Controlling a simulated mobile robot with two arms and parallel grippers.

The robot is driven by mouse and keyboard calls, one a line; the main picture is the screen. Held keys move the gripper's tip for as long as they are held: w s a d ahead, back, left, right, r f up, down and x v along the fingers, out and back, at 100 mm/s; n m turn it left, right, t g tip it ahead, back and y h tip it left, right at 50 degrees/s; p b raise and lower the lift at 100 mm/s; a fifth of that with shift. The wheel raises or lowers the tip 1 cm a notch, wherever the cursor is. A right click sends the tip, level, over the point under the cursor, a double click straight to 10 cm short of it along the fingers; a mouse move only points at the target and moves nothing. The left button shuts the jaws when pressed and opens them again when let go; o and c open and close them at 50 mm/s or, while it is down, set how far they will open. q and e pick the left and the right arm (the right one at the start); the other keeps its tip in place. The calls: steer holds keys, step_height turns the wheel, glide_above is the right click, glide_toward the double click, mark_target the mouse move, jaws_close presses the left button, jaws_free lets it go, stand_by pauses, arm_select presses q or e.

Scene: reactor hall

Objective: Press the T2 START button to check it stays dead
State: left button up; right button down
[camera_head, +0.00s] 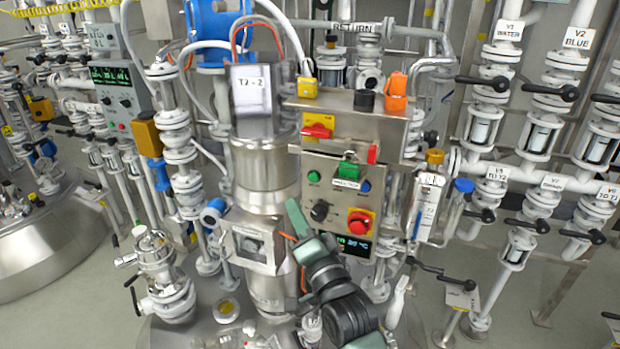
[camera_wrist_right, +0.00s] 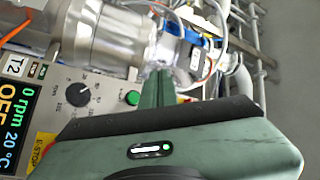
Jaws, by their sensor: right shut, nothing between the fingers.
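The T2 control panel (camera_head: 340,195) is mounted on the right of a steel column. A green button (camera_head: 313,176), likely START, sits at its upper left, above a black knob (camera_head: 320,210). A blue button (camera_head: 365,185) is at its right. My right gripper (camera_head: 293,211) is shut and empty, its fingertips at the panel's left edge, below and left of the green button. In the wrist view, the shut fingers (camera_wrist_right: 157,88) point beside a small round button (camera_wrist_right: 132,97); contact cannot be told. The panel display (camera_wrist_right: 12,125) reads 0 rpm, OFF, 20 °C.
A red E-stop on yellow (camera_head: 360,222) is low on the panel, near my wrist. A red switch on a yellow plate (camera_head: 317,128) and an orange device (camera_head: 397,88) are above. Valves and pipes (camera_head: 525,150) crowd the right. A box labelled T2-2 (camera_head: 251,90) tops the column.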

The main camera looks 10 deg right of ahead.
mark_target(313, 177)
arm_select(q)
steer(key=shift+d+f+b, duration=0.25)
steer(key=shift+f+b, duration=1.05)
arm_select(e)
steer(key=shift+w+d+f, duration=0.1)
steer(key=shift+w+d, duration=0.75)
steer(key=shift+w, duration=0.35)
steer(key=shift+w+d+r, duration=0.1)
steer(key=shift+w+d, duration=0.7)
steer(key=shift+w, duration=0.45)
steer(key=shift+w+d+f, duration=0.1)
steer(key=shift+w+d, duration=0.75)
steer(key=shift+w, duration=0.35)
steer(key=shift+w+d, duration=0.25)
steer(key=shift+w, duration=0.1)
steer(key=shift+w+d, duration=0.2)
steer(key=shift+w, duration=0.1)
arm_select(q)
steer(key=shift+r, duration=0.15)
arm_select(e)
steer(key=shift+s, duration=0.1)
arm_select(q)
steer(key=shift+r+p, duration=0.4)
steer(key=shift+p, duration=0.15)
arm_select(e)
steer(key=shift+s+a, duration=0.45)
steer(key=shift+s, duration=0.15)
